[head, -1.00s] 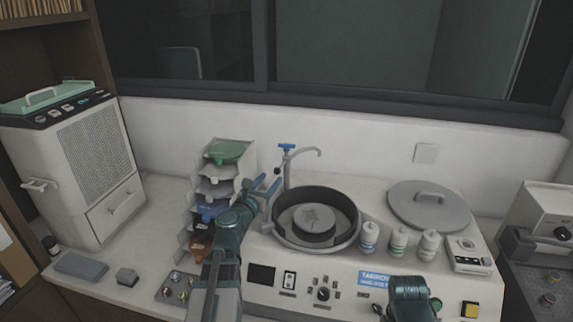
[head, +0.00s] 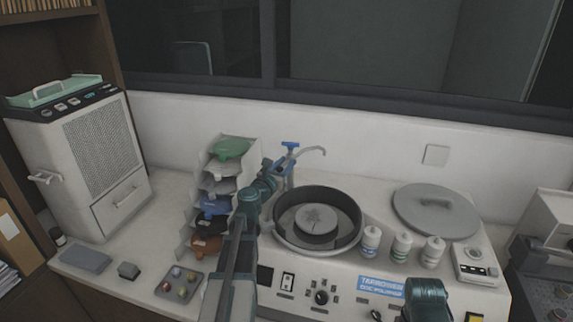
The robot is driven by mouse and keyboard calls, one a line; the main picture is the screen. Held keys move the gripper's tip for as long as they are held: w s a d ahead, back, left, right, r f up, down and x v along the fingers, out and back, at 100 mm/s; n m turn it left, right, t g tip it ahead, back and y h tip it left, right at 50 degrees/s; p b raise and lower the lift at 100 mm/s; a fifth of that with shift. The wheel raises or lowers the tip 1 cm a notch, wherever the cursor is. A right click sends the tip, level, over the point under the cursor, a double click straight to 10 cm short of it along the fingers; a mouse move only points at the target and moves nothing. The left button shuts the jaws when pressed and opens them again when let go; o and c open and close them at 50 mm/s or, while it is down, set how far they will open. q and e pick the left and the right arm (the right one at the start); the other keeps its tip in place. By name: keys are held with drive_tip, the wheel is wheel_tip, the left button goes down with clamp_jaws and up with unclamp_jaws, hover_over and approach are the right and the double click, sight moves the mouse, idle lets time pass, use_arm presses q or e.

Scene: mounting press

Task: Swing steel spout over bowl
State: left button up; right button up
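The steel spout (head: 309,152) is a thin curved tube on an upright post behind the bowl, with a blue handle (head: 290,145) on top. Its tip points right and sits behind the bowl's back rim in the picture. The round grey bowl (head: 272,231) is set in the polisher, with a disc and a lighter hub inside. My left gripper (head: 279,166) is at the spout's post, just below the blue handle. Its fingers overlap the post, so I cannot tell whether they touch or grip it. My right arm shows at the bottom right; its gripper is not visible.
A stack of coloured trays (head: 212,207) stands close left of my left arm. Several white bottles (head: 402,250) and a round grey lid (head: 437,212) are right of the bowl. A button tray (head: 180,283) lies in front. A white cabinet machine (head: 85,155) stands far left.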

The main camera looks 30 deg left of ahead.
use_arm(q)
clamp_jaws()
idle(1.1)
